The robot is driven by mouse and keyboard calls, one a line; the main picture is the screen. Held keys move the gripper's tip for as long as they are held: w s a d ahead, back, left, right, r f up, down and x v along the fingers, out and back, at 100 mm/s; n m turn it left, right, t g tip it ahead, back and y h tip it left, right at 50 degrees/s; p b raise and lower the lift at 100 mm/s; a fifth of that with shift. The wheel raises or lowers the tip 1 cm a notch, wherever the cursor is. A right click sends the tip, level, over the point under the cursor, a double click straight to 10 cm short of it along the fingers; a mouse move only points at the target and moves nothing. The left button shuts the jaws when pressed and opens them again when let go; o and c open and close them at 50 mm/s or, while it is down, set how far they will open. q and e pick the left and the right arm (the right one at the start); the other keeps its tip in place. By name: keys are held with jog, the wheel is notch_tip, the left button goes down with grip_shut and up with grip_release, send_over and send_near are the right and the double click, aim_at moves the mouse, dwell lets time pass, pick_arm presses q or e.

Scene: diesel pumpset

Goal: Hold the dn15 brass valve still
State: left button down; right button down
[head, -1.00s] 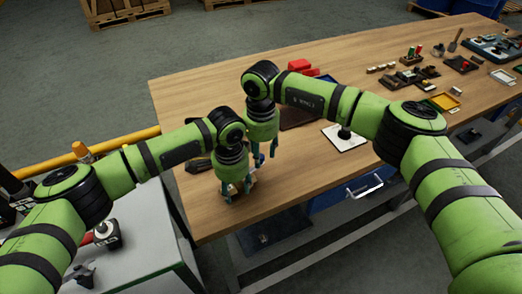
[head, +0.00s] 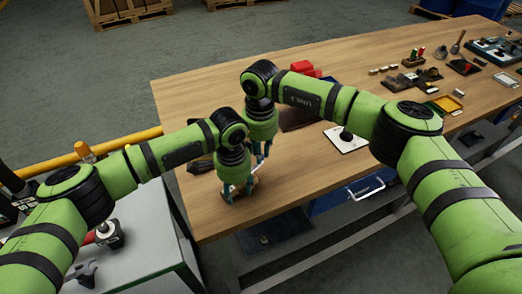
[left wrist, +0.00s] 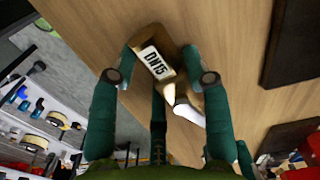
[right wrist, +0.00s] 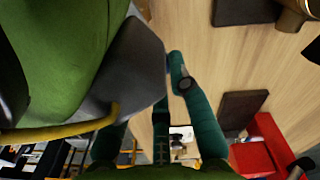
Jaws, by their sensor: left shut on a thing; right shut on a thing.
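The brass valve (left wrist: 178,45), with a white DN15 label, sits between the fingers of my left gripper (left wrist: 162,77) in the left wrist view. A shiny pale metal part shows just below it. My left gripper (head: 239,192) is shut on the valve, low over the near left part of the wooden bench. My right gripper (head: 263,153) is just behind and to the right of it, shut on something. One of its fingers shows in the right wrist view; the other is largely covered by green and dark grey parts in front, so its held thing cannot be made out.
The wooden bench (head: 210,105) is clear at its far left. A white plate with a black knob (head: 346,139) lies to the right of the grippers. Red items (head: 303,69) lie behind. Trays and small parts fill the right end. A grey cabinet (head: 140,235) stands in front left.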

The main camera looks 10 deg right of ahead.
jog(key=c, duration=1.1)
grip_release()
notch_tip(320, 180, up, 12)
jog(key=shift+r, duration=0.1)
